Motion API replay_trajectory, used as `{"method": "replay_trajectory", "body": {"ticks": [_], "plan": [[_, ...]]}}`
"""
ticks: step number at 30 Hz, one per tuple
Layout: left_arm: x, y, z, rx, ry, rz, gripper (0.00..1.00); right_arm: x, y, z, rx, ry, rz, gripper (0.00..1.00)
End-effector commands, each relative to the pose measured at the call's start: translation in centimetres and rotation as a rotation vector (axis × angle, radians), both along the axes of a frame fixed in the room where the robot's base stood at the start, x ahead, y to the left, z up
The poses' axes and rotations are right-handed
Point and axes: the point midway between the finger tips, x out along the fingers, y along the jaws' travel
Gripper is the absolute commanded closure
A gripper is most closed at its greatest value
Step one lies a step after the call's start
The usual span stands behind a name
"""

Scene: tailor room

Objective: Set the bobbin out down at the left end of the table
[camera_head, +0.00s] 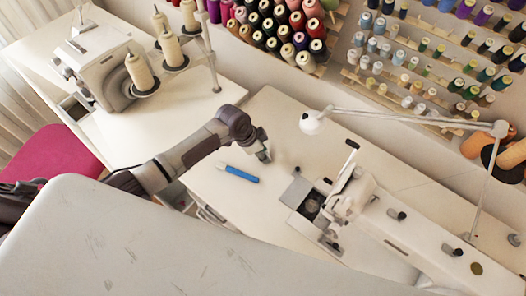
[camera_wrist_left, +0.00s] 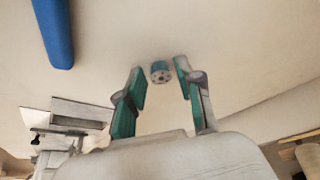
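The bobbin (camera_wrist_left: 161,72), a small blue-grey ringed disc with holes, shows in the left wrist view at the fingertips of my left gripper (camera_wrist_left: 160,70). The fingers stand apart, one on each side, with a small gap to the bobbin on both sides. In the head view my left gripper (camera_head: 262,154) is low over the left part of the sewing table (camera_head: 225,200); I cannot make out the bobbin there. My right gripper is not in view.
A blue stick-like tool (camera_head: 238,174) lies on the table near my left gripper; it also shows in the left wrist view (camera_wrist_left: 55,30). A sewing machine (camera_head: 350,205) stands to the right. Another table with a serger (camera_head: 100,65) and thread cones is at upper left.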

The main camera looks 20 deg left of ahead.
Motion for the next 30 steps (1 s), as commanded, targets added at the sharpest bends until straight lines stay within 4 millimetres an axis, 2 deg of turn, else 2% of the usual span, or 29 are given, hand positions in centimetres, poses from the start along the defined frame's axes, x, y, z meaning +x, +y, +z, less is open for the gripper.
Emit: {"method": "replay_trajectory", "body": {"ticks": [9, 13, 17, 24, 30], "plan": [[0.0, 0.0, 0.1, -0.001, -0.001, 0.0, 0.52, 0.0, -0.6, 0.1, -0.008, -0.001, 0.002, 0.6], [0.0, 0.2, 0.8, -0.001, -0.003, 0.001, 0.52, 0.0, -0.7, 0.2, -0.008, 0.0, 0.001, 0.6], [-0.4, 0.9, 2.8, 0.001, -0.005, 0.0, 0.52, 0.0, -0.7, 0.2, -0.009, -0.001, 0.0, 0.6], [-1.6, 2.6, 7.6, 0.001, -0.003, -0.001, 0.52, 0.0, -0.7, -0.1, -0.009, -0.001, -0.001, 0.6], [-2.3, 3.5, 10.4, 0.0, -0.002, 0.0, 0.52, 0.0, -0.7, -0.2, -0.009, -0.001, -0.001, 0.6]]}}
